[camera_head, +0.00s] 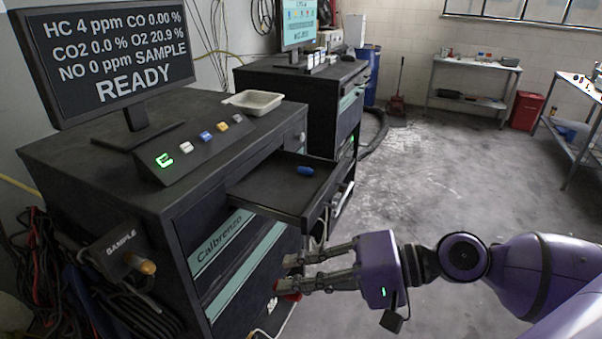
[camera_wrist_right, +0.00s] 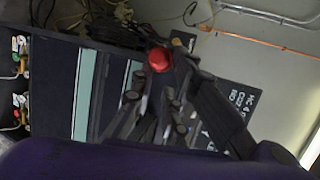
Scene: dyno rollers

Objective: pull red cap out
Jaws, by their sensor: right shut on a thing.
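The red cap (camera_wrist_right: 159,59) shows in the right wrist view as a round red knob at the fingertips of my right gripper (camera_wrist_right: 164,72). The fingers are shut on it. In the head view my right gripper (camera_head: 288,274) reaches in from the right, with its fingertips at the front of the dark cabinet (camera_head: 236,262), below the open drawer. A bit of red shows just under the lower fingertip there; I cannot tell whether it is the cap. What the cap sits in is hidden. My left gripper is not in view.
The drawer (camera_head: 262,200) stands open above my right gripper, with a small blue object (camera_head: 305,170) in it. A monitor (camera_head: 113,55) and a white tray (camera_head: 253,102) stand on the cabinet. The floor (camera_head: 430,165) to the right is clear.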

